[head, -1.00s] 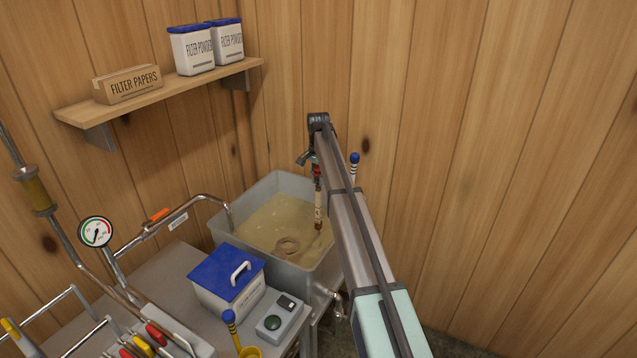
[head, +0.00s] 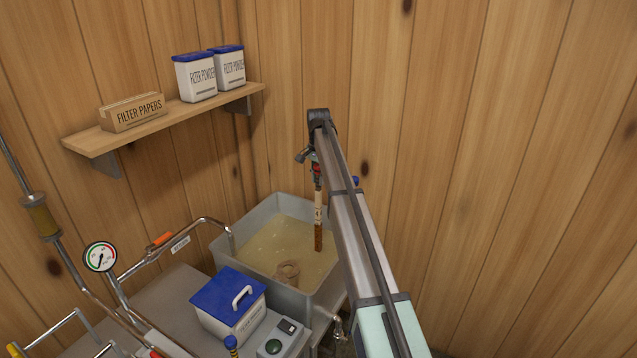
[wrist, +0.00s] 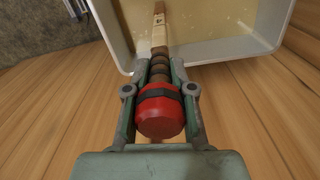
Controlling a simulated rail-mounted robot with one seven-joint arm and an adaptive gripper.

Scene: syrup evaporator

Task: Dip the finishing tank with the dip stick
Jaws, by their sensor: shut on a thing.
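The finishing tank (head: 238,258) is a grey open box of cloudy tan liquid in the wall corner. The dip stick (head: 318,208) hangs roughly upright over the liquid, pale and banded above, dark brown at its lower part. I cannot tell whether its tip touches the surface. My gripper (head: 316,172) is above the tank, partly hidden by my arm. In the wrist view my gripper (wrist: 159,68) is shut on the dip stick just below its red knob (wrist: 160,110). The stick (wrist: 159,30) there points into the tank, whose pale wall (wrist: 118,35) shows around it.
A round tan ring (head: 288,271) shows at the tank's near side. A blue-lidded white box (head: 228,305), a small grey device (head: 282,338) and a gauge (head: 101,257) stand nearby. A pipe (head: 190,228) reaches the tank's left rim. A shelf (head: 95,142) is above left.

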